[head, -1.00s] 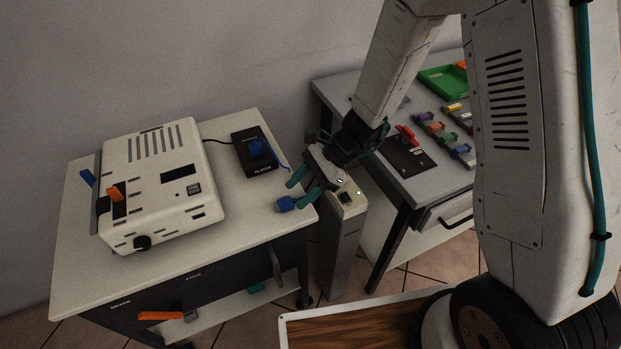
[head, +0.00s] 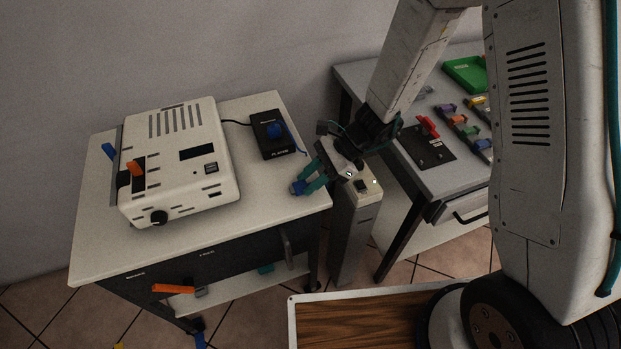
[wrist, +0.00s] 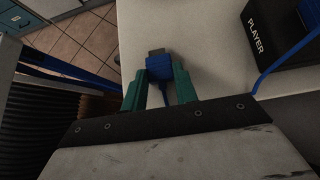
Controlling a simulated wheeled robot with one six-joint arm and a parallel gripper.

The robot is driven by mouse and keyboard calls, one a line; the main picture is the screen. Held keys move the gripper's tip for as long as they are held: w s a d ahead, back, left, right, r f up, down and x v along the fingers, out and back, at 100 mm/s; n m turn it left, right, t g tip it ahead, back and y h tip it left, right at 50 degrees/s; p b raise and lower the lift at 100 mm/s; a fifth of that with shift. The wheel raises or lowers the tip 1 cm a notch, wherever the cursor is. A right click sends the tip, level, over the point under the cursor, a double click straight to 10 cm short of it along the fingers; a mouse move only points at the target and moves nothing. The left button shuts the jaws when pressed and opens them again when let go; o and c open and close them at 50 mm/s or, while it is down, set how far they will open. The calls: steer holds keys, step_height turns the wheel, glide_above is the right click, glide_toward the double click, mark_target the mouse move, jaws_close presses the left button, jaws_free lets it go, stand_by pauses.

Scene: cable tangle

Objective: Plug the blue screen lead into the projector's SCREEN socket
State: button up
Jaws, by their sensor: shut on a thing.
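The projector (head: 185,150) is the cream box on the white trolley top, with vents, a dark panel, a knob and a small square port (head: 211,168) on its near side. No SCREEN label is readable. My gripper (head: 305,184) is shut on a blue plug (head: 297,187) above the trolley's right part, right of the projector and apart from it. In the wrist view the blue plug (wrist: 159,68) sits between the green fingers, its grey metal end pointing away from my gripper. A blue lead (wrist: 285,67) runs up beside the PLAYER box at right.
The black PLAYER box (head: 272,134) with a blue part on top stands behind my gripper. Orange (head: 136,168) and blue (head: 109,151) plugs are at the projector's left. The trolley top before the projector is clear.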

steer(key=shift+r, duration=3.4)
